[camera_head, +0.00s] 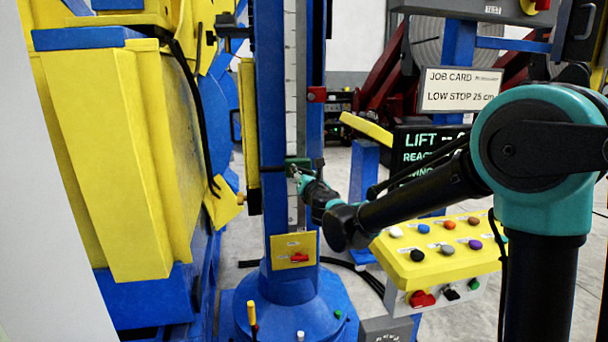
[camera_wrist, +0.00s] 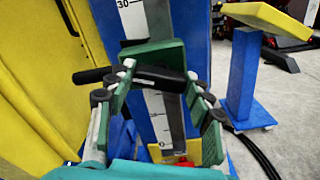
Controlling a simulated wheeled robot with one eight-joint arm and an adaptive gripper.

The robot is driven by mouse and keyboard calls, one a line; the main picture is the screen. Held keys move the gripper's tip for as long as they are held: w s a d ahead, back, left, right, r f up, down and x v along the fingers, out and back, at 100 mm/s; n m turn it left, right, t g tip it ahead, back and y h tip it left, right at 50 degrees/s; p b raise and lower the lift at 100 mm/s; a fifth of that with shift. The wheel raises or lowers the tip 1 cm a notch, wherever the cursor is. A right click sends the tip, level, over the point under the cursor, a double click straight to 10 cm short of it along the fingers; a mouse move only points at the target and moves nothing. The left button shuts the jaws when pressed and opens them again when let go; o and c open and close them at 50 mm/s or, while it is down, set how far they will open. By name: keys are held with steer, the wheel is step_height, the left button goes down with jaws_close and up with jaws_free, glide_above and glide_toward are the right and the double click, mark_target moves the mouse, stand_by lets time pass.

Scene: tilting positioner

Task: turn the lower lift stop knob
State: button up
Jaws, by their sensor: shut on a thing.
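The lower lift stop is a green block (camera_wrist: 155,53) on the scale of the blue column, just below the 30 mark in the wrist view. Its knob, a black bar (camera_wrist: 150,77), lies across the front of the block. My gripper (camera_wrist: 160,73) has its fingertips on both sides of the bar's middle and is shut on it. In the head view my gripper (camera_head: 298,174) reaches the column from the right and hides part of the stop. The white scale (camera_wrist: 160,113) continues below the knob.
A job card (camera_head: 459,89) reads "LOW STOP 25 cm". A red knob (camera_head: 317,95) sits higher on the column. A yellow plate with a red switch (camera_head: 298,257) is below. Yellow panels (camera_head: 115,150) stand close left. A yellow button box (camera_head: 440,245) stands right, below my arm.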

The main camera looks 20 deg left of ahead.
steer(key=m, duration=1.9)
steer(key=shift+f, duration=0.15)
steer(key=shift+m, duration=0.4)
steer(key=o, duration=1.2)
steer(key=shift+c, duration=0.2)
